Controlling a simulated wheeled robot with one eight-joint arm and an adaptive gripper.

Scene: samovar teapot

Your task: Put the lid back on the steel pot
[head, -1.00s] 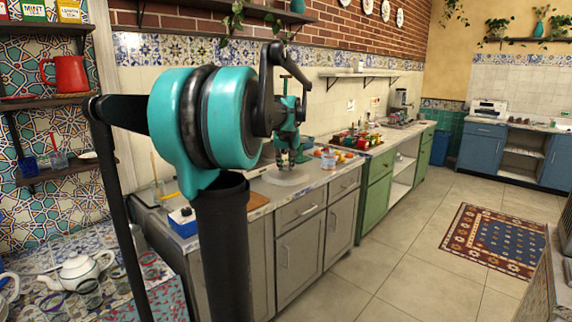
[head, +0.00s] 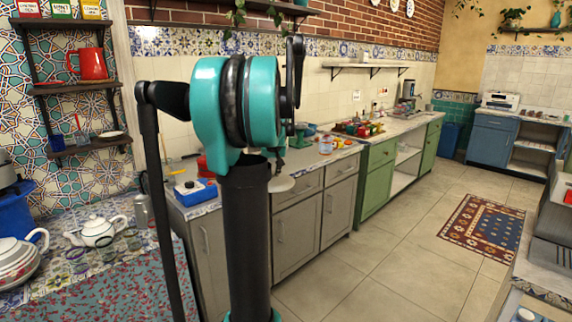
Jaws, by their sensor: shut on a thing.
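My gripper (head: 280,164) shows only in part, to the right of my black column and below the teal arm joint. It is shut on a pale round lid (head: 284,184), which hangs flat below it in front of the grey counter. Part of the lid and of the fingers is hidden by my own arm. I cannot make out a steel pot for certain. A small silvery canister (head: 141,212) stands on the left table, beside the white teapot (head: 98,231).
The left table (head: 130,290) holds glasses and a white banded pot (head: 20,258). A blue box (head: 195,191) sits on the near end of the grey counter. Shelves with a red jug (head: 88,65) hang at left. The tiled floor (head: 390,255) at right is open.

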